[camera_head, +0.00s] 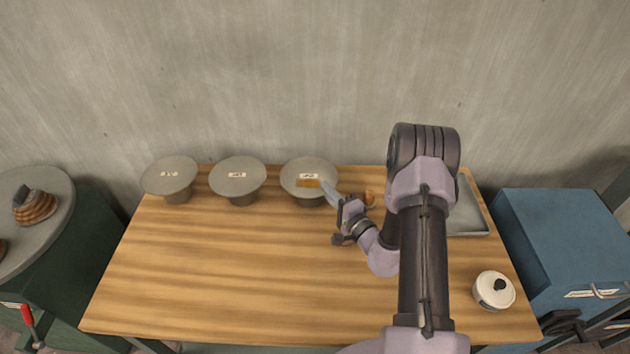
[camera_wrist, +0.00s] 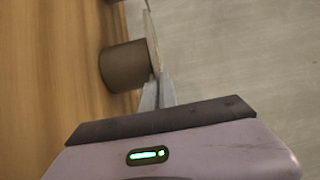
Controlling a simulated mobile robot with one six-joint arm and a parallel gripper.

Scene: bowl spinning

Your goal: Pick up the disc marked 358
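Three grey round discs stand in a row on short round supports along the back of the table: left disc (camera_head: 170,173), middle disc (camera_head: 238,176) and right disc (camera_head: 309,177). Each bears a small white label, too small to read, so I cannot tell which is 358. The right disc also has an orange patch. My gripper (camera_head: 327,190) is at the right edge of the right disc. In the wrist view, the fingers (camera_wrist: 158,92) are close together at the rim of a disc (camera_wrist: 151,40), above its brown support (camera_wrist: 125,66). Whether they clamp the rim is unclear.
The wooden table (camera_head: 230,265) is clear in front of the discs. A white lidded pot (camera_head: 494,290) stands at its right front and a grey tray (camera_head: 467,212) lies at the right back, partly behind my arm. A blue cabinet (camera_head: 565,240) stands at right.

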